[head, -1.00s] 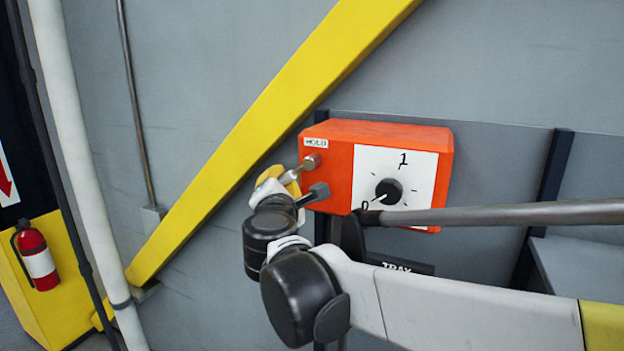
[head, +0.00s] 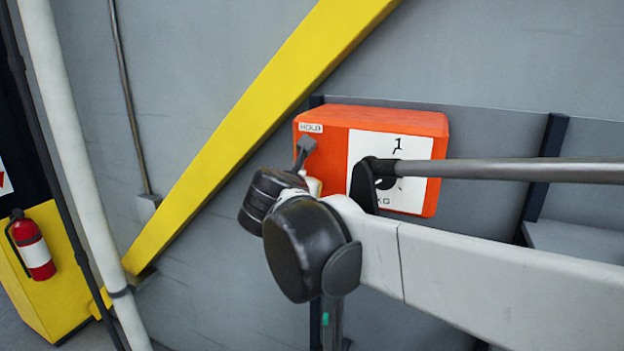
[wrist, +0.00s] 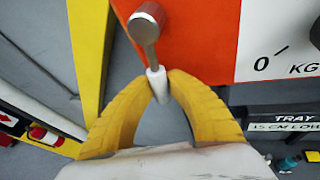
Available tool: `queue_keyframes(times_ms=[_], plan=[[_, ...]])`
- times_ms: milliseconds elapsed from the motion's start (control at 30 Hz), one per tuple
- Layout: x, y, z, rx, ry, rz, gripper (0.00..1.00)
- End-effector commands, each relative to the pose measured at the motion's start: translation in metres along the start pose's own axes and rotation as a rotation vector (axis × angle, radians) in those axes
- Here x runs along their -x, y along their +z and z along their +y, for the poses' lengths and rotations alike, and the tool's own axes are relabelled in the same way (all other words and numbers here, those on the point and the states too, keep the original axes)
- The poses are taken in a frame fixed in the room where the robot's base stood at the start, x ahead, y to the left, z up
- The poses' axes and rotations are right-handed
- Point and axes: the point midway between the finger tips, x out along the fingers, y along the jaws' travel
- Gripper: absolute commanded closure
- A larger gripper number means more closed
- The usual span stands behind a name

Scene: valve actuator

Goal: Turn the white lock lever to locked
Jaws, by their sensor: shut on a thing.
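The lock lever has a round metal hub and arm (wrist: 150,28) and a white tip (wrist: 157,84). It is mounted on the orange box (head: 325,168), also in the wrist view (wrist: 195,30). In the wrist view the lever hangs down from its hub, tilted slightly right. My gripper (wrist: 159,84) has its two yellow fingers closed around the white tip from below. A HOLD label (head: 311,128) is on the box's upper left.
The box's white dial plate (head: 415,145) is partly covered by my arm. A yellow diagonal beam (head: 250,120) crosses the grey wall left of the box. A red fire extinguisher (head: 33,246) is at far left. A TRAY sign (wrist: 295,118) is below the box.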

Motion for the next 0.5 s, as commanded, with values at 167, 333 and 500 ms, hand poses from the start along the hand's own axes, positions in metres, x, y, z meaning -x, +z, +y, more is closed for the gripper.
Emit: queue_keyframes(times_ms=[167,333,500], plan=[[0.0015,-0.0007,-0.0052,0.064,-0.025,0.019,1.00],[0.0022,-0.0008,-0.0079,0.096,-0.038,0.028,1.00],[0.0024,-0.0008,-0.0088,0.106,-0.041,0.031,1.00]])
